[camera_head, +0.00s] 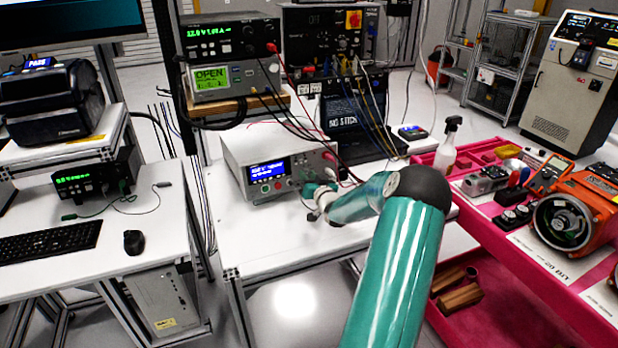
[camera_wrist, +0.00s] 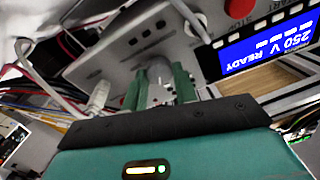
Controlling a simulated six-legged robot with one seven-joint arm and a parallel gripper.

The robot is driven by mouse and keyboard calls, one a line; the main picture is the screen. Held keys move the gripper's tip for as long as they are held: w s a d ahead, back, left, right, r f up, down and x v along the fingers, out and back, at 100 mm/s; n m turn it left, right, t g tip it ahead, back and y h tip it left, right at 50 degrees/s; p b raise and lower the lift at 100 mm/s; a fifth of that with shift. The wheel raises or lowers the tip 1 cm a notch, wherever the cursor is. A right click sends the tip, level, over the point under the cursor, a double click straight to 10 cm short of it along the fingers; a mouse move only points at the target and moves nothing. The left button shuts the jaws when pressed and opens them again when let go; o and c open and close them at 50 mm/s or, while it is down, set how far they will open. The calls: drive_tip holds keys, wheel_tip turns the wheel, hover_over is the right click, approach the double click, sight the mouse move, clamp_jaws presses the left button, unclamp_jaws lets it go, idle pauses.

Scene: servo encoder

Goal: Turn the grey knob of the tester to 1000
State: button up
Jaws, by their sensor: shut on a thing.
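The tester (camera_head: 246,148) is a pale box on the white bench. Its blue display (camera_head: 268,172) is lit; in the wrist view the display (camera_wrist: 268,45) reads "250 V READY", tilted. My gripper (camera_head: 316,190) is at the right part of the tester's front panel. In the wrist view the green fingers of my gripper (camera_wrist: 160,82) are shut on the grey knob (camera_wrist: 159,76), which shows partly between them. The knob's pointer and scale cannot be read. In the head view my gripper and arm hide the knob.
A red button (camera_wrist: 238,8) is beside the display. A cable with a pale plug (camera_wrist: 98,97) runs close to the fingers. A black laptop (camera_head: 352,118) stands behind the tester. A pink tray bench (camera_head: 487,223) with tools is at the right. The bench front is clear.

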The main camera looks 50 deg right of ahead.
drive_tip(key=m, duration=0.5)
drive_tip(key=shift+g, duration=0.3)
drive_tip(key=m, duration=0.5)
drive_tip(key=shift+g+h, duration=0.3)
drive_tip(key=shift+g, duration=0.1)
drive_tip(key=m, duration=0.4)
drive_tip(key=shift+m, duration=0.3)
drive_tip(key=shift+m+g, duration=0.5)
drive_tip(key=shift+m, duration=1.7)
drive_tip(key=o, duration=1)
drive_tip(key=shift+c, duration=0.2)
